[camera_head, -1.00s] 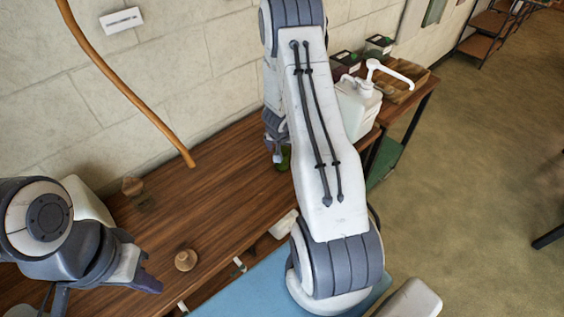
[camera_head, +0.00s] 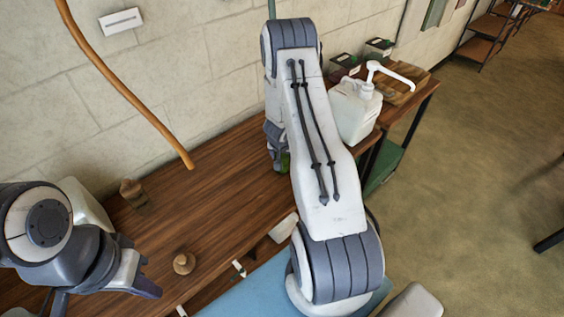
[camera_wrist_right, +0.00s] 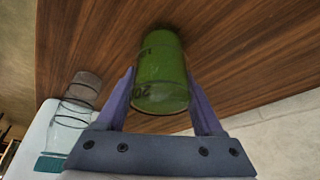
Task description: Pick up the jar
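The jar (camera_wrist_right: 160,75) is green with dark markings, one reading "20". In the right wrist view it is between the two purple fingers of my right gripper (camera_wrist_right: 160,78). The fingers lie close along both sides of the jar, but I cannot tell whether they press on it. Its far end is over the wooden table, and contact there is unclear. In the head view my right arm hides most of the jar, and only a bit of green (camera_head: 284,162) shows. My left gripper (camera_head: 148,284) is at the lower left, apart from the jar; its opening does not show clearly.
The brown wooden table (camera_head: 220,180) runs along the wall. A white pump container (camera_head: 356,112) stands right of my right arm. A clear jar (camera_wrist_right: 70,125) shows in the right wrist view.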

